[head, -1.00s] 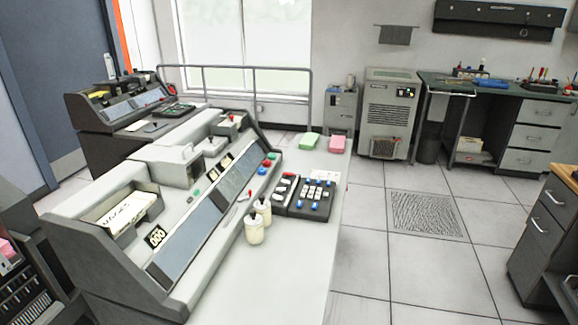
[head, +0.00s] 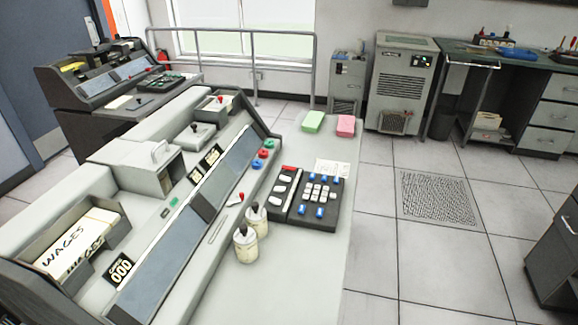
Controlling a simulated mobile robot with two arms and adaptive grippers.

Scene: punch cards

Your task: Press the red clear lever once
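A grey card-punch machine (head: 95,177) with a sloping front panel fills the left and middle of the head view. A red bar (head: 289,168) sits at the top of the black key panel (head: 311,212). I cannot tell from labels which one is the clear lever. Neither of my grippers is in view.
Cards marked WAGES (head: 75,243) lie in the hopper. Green (head: 313,121) and pink (head: 346,125) blocks sit at the ledge's far end. Tiled floor (head: 442,262) is open to the right.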

